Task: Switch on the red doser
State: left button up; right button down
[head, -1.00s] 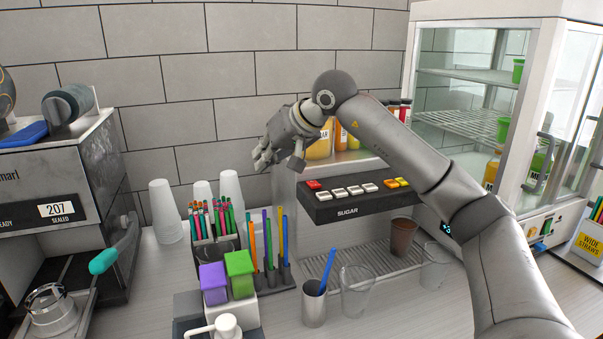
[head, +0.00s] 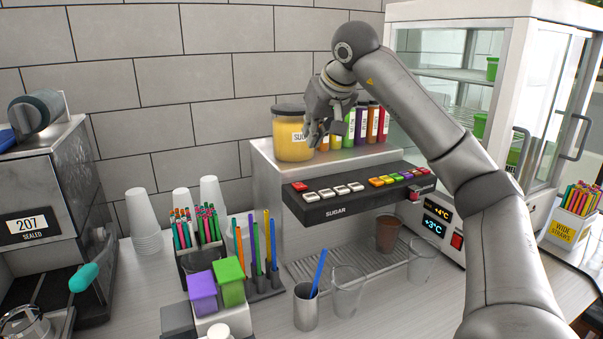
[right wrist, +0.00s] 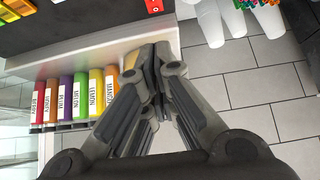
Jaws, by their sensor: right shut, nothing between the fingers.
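The dosing machine's dark button panel (head: 390,201), marked SUGAR, has a red button (head: 299,186) at its left end, then white buttons, then several coloured ones. A red part (head: 415,195) sits below the panel's right end. Several flavour bottles stand on top, including a red one (head: 384,124), partly hidden by my arm. In the right wrist view the red bottle is labelled BERRY (right wrist: 37,100). My right gripper (head: 312,140) is shut and empty, above the panel in front of the sugar jar (head: 291,145). It also shows in the right wrist view (right wrist: 152,60). My left gripper is out of view.
A drip grate (head: 335,262) with clear cups lies below the panel. Straw holders, stacked cups and a metal cup with a blue stick (head: 307,305) stand in front and left. A glass cabinet (head: 470,70) is at right, with a red switch (head: 457,240) beneath.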

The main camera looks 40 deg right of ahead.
jog(key=p, duration=0.3)
send_over(297, 183)
jog(key=s, duration=0.3)
jog(key=f, duration=0.5)
jog(key=a+f, duration=0.1)
jog(key=f, duration=0.1)
jog(key=shift+w+f, duration=0.15)
jog(key=shift+f, duration=0.05)
notch_tip(297, 183, down, 3)
jog(key=shift+f+p, duration=0.2)
jog(key=shift+p, duration=0.1)
jog(key=shift+s+f, duration=0.25)
jog(key=shift+f, duration=0.15)
jog(key=shift+w, duration=0.1)
jog(key=shift+f, duration=0.2)
jog(key=b, duration=0.1)
jog(key=f+t+b, duration=0.1)
jog(key=b, duration=0.1)
jog(key=shift+s+a+f+b, duration=0.1)
jog(key=shift+s+b, duration=0.15)
jog(key=shift+b, duration=0.05)
jog(key=shift+r+p, duration=0.45)
jog(key=shift+p, duration=0.05)
jog(key=shift+w, duration=0.2)
